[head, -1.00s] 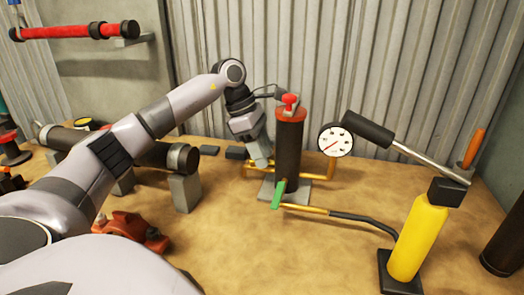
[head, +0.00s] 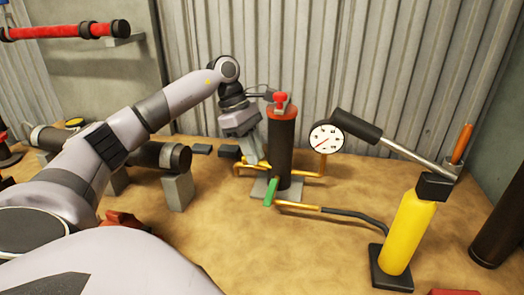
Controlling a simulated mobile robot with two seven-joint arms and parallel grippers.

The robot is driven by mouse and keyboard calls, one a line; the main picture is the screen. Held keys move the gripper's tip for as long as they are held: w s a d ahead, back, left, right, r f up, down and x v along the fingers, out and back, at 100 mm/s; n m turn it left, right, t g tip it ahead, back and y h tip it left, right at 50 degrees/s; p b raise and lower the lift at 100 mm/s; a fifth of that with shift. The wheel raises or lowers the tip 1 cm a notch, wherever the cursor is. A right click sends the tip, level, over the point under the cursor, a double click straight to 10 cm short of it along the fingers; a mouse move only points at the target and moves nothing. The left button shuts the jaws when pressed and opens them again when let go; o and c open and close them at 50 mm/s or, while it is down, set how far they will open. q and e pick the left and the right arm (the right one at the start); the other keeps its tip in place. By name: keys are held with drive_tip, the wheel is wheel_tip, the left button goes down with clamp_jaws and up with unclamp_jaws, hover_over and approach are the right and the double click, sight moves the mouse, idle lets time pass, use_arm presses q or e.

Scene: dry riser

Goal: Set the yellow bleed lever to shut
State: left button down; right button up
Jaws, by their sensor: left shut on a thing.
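The dark riser column (head: 283,150) with a red cap (head: 280,98) stands on a grey base plate mid-table. The yellow bleed lever (head: 264,164) shows as a short yellow piece low on the column's left side, by the brass pipe. My left gripper (head: 251,158) comes down from the left and is shut on the yellow lever, its fingers partly covering it. The lever's exact angle is hard to tell. A green lever (head: 270,192) stands at the front of the column on the lower brass pipe. My right gripper is not in view.
A white pressure gauge (head: 326,138) stands right of the column. A yellow hand pump (head: 408,235) with a long handle (head: 357,126) and a hose (head: 355,215) stands at the right. A dark horizontal pipe (head: 160,155) lies left. The front middle of the table is clear.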

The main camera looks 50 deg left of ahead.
use_arm(q)
drive_tip(key=c, duration=1.1)
unclamp_jaws()
drive_tip(key=shift+v, duration=3.6)
